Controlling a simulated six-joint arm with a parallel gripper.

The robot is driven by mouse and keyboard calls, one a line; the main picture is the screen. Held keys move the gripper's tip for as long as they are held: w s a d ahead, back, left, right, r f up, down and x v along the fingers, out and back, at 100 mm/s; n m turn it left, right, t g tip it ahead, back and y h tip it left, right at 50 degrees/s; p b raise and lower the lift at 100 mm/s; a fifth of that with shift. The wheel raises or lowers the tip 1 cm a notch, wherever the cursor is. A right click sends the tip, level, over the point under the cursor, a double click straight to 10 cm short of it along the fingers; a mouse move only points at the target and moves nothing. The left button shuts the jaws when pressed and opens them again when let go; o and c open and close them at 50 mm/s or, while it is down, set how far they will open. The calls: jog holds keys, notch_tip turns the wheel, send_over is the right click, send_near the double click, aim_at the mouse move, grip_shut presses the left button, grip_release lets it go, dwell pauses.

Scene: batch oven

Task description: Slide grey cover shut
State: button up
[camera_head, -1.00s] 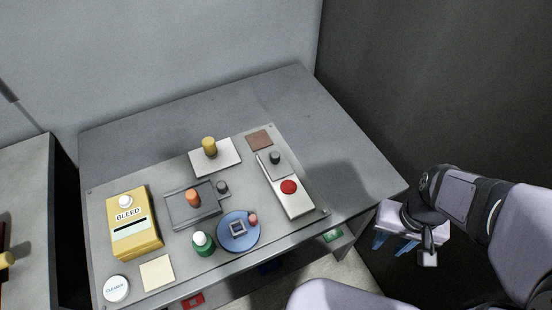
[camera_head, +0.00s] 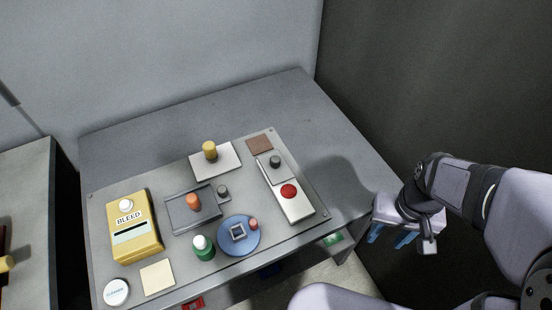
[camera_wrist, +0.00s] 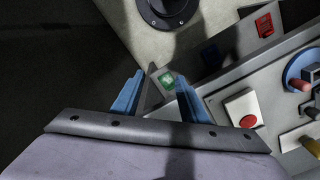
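The grey cover (camera_head: 264,168) is a small flat plate with a dark round knob (camera_head: 275,161) on top. It lies over the upper end of a long white housing (camera_head: 297,212). The red button (camera_head: 288,191) on the housing is uncovered, just below the cover. The button also shows in the wrist view (camera_wrist: 247,121). My gripper (camera_head: 390,239) is off the right edge of the bench, well apart from the cover. Its two blue fingers are spread with nothing between them, as the wrist view (camera_wrist: 160,80) also shows.
Left of the housing are a blue disc (camera_head: 229,246) with a pink peg, a grey tray (camera_head: 178,218) with an orange knob, a white plate (camera_head: 228,166) with a yellow knob, a green bottle (camera_head: 204,253) and a yellow BLEED box (camera_head: 143,244). The bench's right side is clear.

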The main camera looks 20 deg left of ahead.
jog(key=w+a+r+n+p, duration=0.1)
jog(key=w+a+r+n, duration=0.2)
jog(key=w+a, duration=0.45)
notch_tip(320, 180, up, 2)
jog(key=n+p, duration=0.2)
jog(key=n, duration=0.6)
send_over(276, 160)
jog(key=shift+a, duration=0.1)
jog(key=shift+w+f+p, duration=0.1)
jog(key=shift+f+p, duration=1.2)
jog(key=shift+f, duration=2.35)
grip_shut()
